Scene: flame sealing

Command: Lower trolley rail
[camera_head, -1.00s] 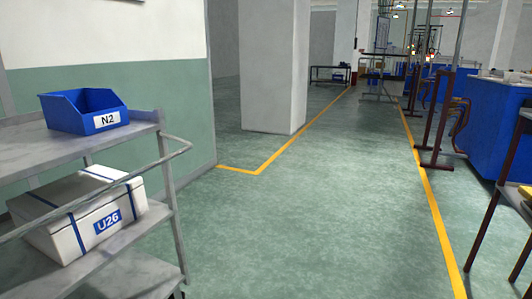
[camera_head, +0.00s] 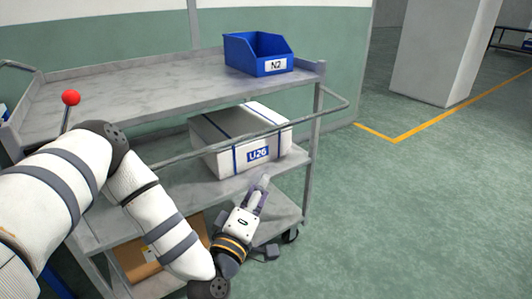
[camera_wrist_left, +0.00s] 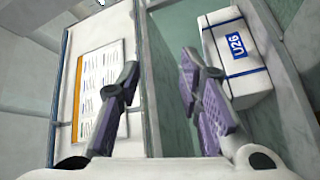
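The grey metal trolley (camera_head: 150,92) stands at the left and middle of the head view. Its tubular rail (camera_head: 335,113) runs along the near side at about the height of the white box, and its right end bends back to the trolley. My left gripper (camera_head: 262,182) is low in front of the trolley, below the rail and the box. In the left wrist view my left gripper (camera_wrist_left: 157,80) has its purple-padded fingers apart, with nothing clearly held. A narrow upright strip shows between them; I cannot tell whether it is the rail. My right gripper is not in view.
A blue bin (camera_head: 259,55) marked N2 sits on the top shelf. A white box (camera_head: 225,147) marked U26 sits on the middle shelf, a brown carton (camera_head: 135,262) lower. A red-knobbed lever (camera_head: 70,98) stands at left. The floor (camera_head: 420,200) right of the trolley is clear.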

